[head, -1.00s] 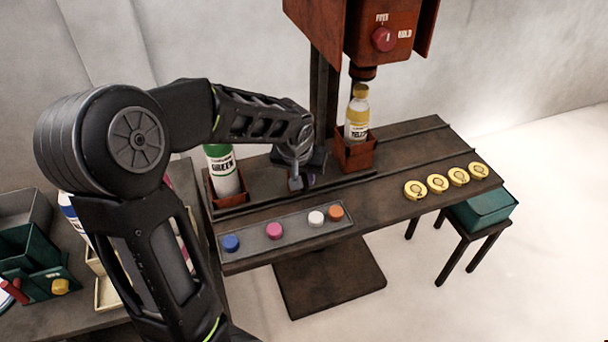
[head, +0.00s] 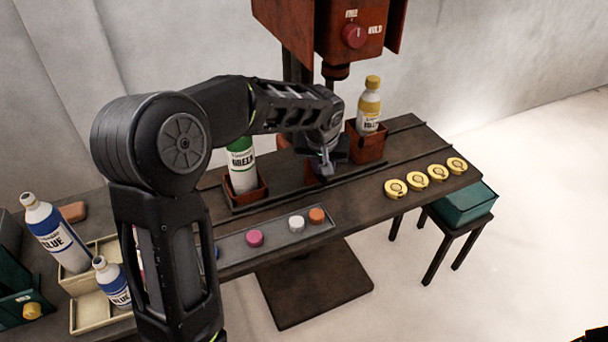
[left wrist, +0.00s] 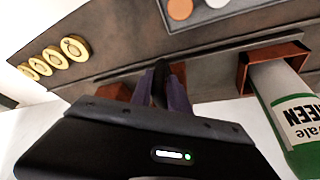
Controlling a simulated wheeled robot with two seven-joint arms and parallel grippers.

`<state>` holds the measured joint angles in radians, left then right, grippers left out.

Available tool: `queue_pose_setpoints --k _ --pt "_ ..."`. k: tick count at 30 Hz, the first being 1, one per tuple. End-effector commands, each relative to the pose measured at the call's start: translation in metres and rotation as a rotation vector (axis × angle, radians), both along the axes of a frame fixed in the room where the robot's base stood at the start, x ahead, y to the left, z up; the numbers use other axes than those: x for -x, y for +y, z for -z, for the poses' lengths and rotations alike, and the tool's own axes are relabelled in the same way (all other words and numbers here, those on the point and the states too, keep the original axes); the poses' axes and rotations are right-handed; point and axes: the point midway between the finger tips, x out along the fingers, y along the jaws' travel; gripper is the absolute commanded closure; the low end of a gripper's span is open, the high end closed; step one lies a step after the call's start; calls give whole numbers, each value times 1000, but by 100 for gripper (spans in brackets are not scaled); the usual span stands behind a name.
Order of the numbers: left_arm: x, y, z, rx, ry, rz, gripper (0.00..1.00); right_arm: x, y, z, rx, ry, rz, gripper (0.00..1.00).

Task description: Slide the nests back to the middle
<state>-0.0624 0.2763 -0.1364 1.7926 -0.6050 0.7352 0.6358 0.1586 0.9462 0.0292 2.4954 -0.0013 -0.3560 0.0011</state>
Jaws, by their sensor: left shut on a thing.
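The left nest (head: 246,197) is an open reddish-brown box with a green-capped GREEN bottle (head: 241,165) in it. The right nest (head: 365,146) holds a yellow-capped bottle (head: 369,105) and stands right of the machine's spindle. My left gripper (head: 325,172) is down at the rail between the nests. It is shut on a small reddish-brown piece there, mostly hidden by the fingers. In the left wrist view, the fingers (left wrist: 162,88) point at the rail, with the left nest (left wrist: 272,58) and GREEN bottle (left wrist: 296,115) to the right.
The red machine head (head: 350,35) with a knob hangs above the rail. Several yellow discs (head: 417,180) lie at the bench's front right. A grey tray (head: 275,237) holds coloured pucks. BLUE bottles (head: 58,237) stand at left. A teal box (head: 466,204) sits on a stool.

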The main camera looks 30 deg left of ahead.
Motion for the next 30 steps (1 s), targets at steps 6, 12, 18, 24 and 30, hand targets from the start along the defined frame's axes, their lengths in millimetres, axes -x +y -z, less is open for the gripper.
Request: queue_pose_setpoints --k 6,12,18,24,30 --pt "-32 -25 -1 0 -1 8 100 0 0 1 0 0 0 48" --pt "-50 -37 -1 1 1 4 100 0 0 1 0 0 0 48" --pt "-58 -42 -1 0 0 4 100 0 0 0 0 0 0 48" --pt "-60 -43 -1 0 -1 4 100 0 0 0 0 0 0 48" --pt "-60 -43 -1 0 -2 5 77 0 0 0 0 0 0 48"
